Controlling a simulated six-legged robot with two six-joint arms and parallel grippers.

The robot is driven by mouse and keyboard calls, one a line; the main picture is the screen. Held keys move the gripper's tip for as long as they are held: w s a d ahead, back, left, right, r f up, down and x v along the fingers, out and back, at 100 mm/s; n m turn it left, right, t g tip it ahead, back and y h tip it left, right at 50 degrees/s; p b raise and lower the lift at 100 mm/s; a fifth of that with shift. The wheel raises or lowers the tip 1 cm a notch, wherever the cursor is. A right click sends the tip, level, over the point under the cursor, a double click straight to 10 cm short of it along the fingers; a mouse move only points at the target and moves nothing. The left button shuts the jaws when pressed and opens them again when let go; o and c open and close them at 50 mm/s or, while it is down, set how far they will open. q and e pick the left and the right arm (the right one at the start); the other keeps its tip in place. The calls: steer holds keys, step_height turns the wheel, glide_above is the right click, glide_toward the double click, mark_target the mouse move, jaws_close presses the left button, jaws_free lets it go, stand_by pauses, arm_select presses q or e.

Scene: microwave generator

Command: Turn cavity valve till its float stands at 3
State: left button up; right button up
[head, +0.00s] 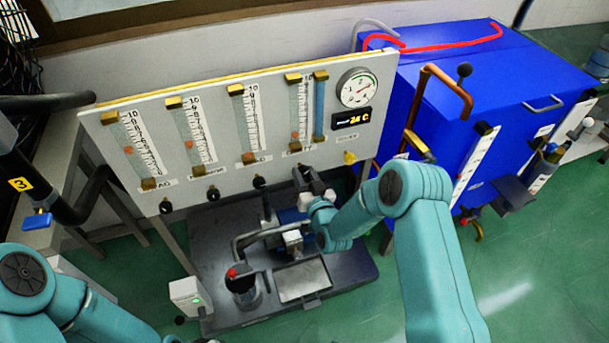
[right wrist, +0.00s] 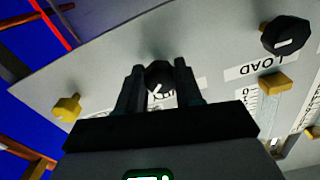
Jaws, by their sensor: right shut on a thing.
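The white panel (head: 222,118) carries several flow tubes with orange floats and a black knob under each. The rightmost tube's float (head: 295,136) stands low on its scale; the exact number is too small to read. My right gripper (head: 305,178) is at the black knob below that tube. In the right wrist view its fingers are shut around this black knob (right wrist: 158,76), whose white pointer mark shows. The label behind the fingers is partly hidden, with only its end readable. My left arm shows at the lower left; its gripper is out of view.
The LOAD knob (right wrist: 286,35) is beside the held one. A yellow knob (head: 350,158) sits to the right on the panel. A round gauge (head: 356,88) and a digital display (head: 352,119) are above it. A blue cabinet (head: 450,80) stands at right.

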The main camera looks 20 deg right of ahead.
steer(key=n+b, duration=0.2)
steer(key=b, duration=0.1)
steer(key=shift+f, duration=0.4)
steer(key=shift+r+n+b, duration=0.1)
steer(key=shift+n+b, duration=0.3)
steer(key=shift+b, duration=0.25)
steer(key=shift+r+n, duration=0.2)
steer(key=shift+n, duration=0.2)
steer(key=o, duration=1.1)
steer(key=shift+w+f, duration=0.1)
steer(key=shift+w, duration=0.05)
steer(key=shift+c, duration=0.2)
